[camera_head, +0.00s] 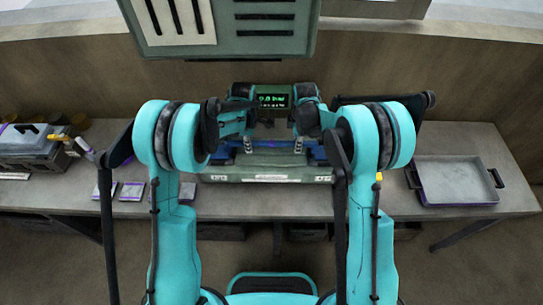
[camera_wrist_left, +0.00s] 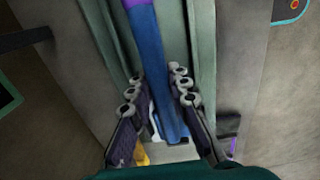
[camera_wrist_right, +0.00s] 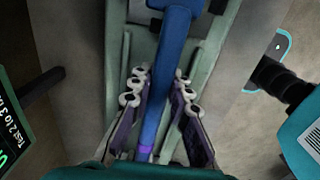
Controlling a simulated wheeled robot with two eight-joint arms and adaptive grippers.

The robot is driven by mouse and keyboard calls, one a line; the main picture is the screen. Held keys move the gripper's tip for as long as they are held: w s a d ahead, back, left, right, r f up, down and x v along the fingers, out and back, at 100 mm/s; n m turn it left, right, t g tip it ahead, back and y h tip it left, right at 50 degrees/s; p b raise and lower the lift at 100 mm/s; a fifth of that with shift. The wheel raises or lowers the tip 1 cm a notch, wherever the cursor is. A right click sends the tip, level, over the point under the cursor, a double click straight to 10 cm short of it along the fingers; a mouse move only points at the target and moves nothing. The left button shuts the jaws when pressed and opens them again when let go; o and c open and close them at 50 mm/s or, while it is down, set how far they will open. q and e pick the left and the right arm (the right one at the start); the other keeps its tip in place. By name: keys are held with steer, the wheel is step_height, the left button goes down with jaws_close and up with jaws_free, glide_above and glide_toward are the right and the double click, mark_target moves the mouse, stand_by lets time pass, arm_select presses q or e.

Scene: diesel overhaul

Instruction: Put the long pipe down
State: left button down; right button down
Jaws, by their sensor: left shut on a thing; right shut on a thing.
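The long pipe is a blue tube with a purple band. It runs lengthwise through the left wrist view (camera_wrist_left: 150,60) and the right wrist view (camera_wrist_right: 169,75). In the head view, arms and grippers cover most of it. My left gripper (camera_head: 247,145) and right gripper (camera_head: 298,145) are both shut on the pipe, side by side over the green bench fixture (camera_head: 264,172). The pipe lies along the fixture's pale green channel in the wrist views. I cannot tell whether it touches the channel.
A lit green display (camera_head: 273,101) stands behind the fixture. A grey tray (camera_head: 455,182) sits on the right of the workbench (camera_head: 300,207). A toolbox (camera_head: 28,143) and small purple-edged blocks (camera_head: 131,191) are at left. A slotted green panel (camera_head: 265,45) hangs above.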

arm_select(q)
steer(key=c, duration=1.4)
jaws_free()
steer(key=shift+c, duration=0.2)
arm_select(e)
steer(key=c, duration=1.4)
jaws_free()
steer(key=shift+c, duration=0.2)
steer(key=shift+r, duration=0.2)
arm_select(q)
step_height(320, 180, up, 12)
arm_select(e)
step_height(320, 180, up, 12)
steer(key=shift+f, duration=0.25)
